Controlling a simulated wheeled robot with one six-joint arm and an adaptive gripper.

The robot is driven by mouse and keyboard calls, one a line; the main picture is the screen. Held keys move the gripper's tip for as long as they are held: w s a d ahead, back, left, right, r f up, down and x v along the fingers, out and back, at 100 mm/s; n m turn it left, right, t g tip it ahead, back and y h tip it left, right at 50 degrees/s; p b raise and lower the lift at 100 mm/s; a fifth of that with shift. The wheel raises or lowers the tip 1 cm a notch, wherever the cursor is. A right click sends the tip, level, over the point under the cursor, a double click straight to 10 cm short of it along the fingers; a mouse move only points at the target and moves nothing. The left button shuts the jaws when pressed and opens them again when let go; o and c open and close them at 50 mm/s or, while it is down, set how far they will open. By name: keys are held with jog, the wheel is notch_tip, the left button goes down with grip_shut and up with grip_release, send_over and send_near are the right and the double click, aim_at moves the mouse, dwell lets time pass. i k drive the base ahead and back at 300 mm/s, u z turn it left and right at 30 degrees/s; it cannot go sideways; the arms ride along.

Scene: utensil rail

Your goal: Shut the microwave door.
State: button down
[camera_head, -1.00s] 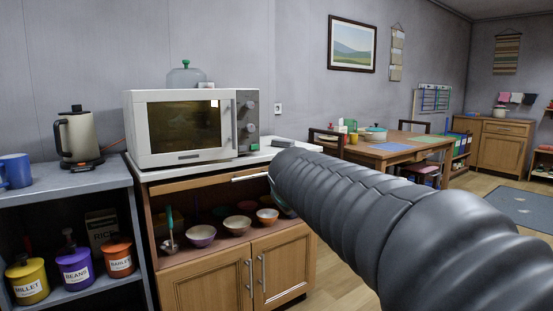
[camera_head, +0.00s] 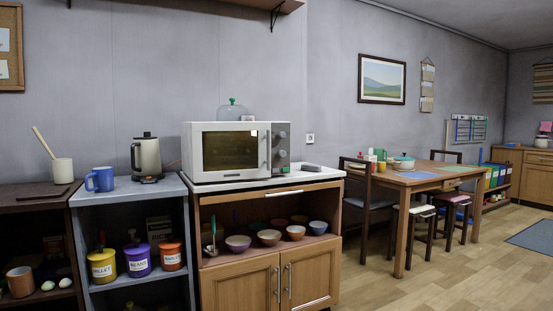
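The white microwave (camera_head: 237,150) stands on the white top of a wooden cabinet, left of the picture's middle. Its door (camera_head: 229,151) has a dark window and a vertical handle at its right edge. The door looks flush with the front beside the knob panel (camera_head: 282,147); I see no gap, though a very small one could not be made out from here. My gripper and arm are not in view.
The cabinet (camera_head: 272,245) below has an open shelf with several bowls. Left of it, a grey shelf unit (camera_head: 131,188) holds a kettle (camera_head: 147,157), a blue mug (camera_head: 100,179) and jars. A dining table (camera_head: 416,178) with chairs stands right. Wooden floor lies open at the lower right.

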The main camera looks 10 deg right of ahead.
aim_at(224, 151)
jog(key=z, duration=0.2)
jog(key=k, duration=0.35)
jog(key=u, duration=1.15)
jog(key=i, duration=1.45)
jog(key=z, duration=0.45)
